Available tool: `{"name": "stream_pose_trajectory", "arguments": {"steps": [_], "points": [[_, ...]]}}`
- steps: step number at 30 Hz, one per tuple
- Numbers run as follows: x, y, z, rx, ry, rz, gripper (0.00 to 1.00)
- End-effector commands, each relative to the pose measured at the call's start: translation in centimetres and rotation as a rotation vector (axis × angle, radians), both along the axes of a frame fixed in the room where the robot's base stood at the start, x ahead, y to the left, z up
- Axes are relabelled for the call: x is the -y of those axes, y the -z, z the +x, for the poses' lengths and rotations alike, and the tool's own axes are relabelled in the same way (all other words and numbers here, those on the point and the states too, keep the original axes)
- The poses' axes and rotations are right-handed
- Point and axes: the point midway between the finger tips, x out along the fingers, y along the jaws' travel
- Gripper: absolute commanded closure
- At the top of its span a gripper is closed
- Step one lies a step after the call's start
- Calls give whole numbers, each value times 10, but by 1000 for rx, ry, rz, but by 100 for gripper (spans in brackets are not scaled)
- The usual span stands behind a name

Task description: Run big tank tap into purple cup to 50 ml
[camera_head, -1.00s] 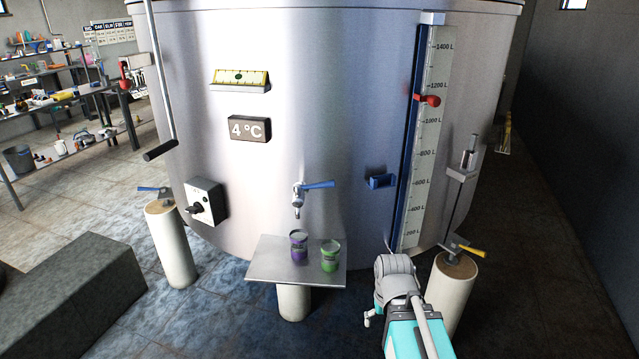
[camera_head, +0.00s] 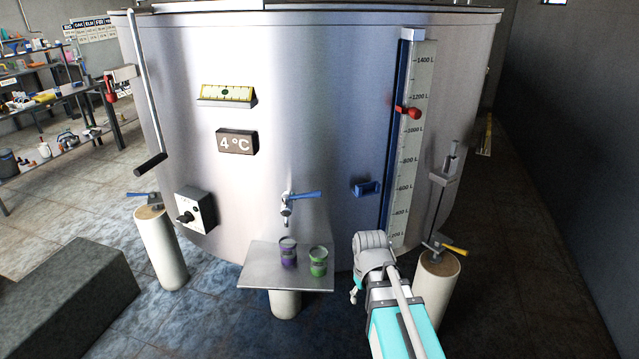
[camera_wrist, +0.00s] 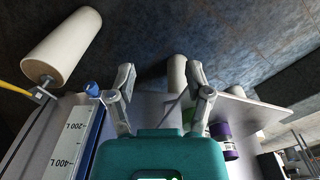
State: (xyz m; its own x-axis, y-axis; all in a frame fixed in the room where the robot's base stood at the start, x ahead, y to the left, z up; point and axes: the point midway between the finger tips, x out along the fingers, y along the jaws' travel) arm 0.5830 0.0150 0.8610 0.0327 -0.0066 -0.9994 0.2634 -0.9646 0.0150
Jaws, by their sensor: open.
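The big tank (camera_head: 330,130) stands ahead in the head view. Its tap (camera_head: 288,205) has a blue lever pointing right, and no stream shows below the spout. The purple cup (camera_head: 288,253) stands upright on a metal plate (camera_head: 262,278) below the tap. A green cup (camera_head: 318,263) stands just right of it. In the wrist view, the purple cup (camera_wrist: 222,138) shows at the right, by the plate's edge (camera_wrist: 250,108). My gripper (camera_wrist: 162,90) is open and empty, its two fingers apart. In the head view, my arm is right of the plate, apart from both cups.
A post with a yellow-handled valve (camera_head: 437,285) stands close right of my arm. A level scale (camera_head: 413,150) with a red marker and a blue bracket (camera_head: 367,188) are on the tank. A blue-handled post (camera_head: 160,245) and a dark block (camera_head: 70,285) are at the left.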

Motion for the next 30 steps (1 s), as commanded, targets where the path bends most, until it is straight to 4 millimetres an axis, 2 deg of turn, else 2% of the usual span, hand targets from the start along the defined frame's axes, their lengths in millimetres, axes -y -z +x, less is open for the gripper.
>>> {"name": "stream_pose_trajectory", "arguments": {"steps": [1, 30], "points": [[-3, -19, 9, 4, -33, -2, 35], [-55, -192, 120, 79, -712, -66, 35]]}}
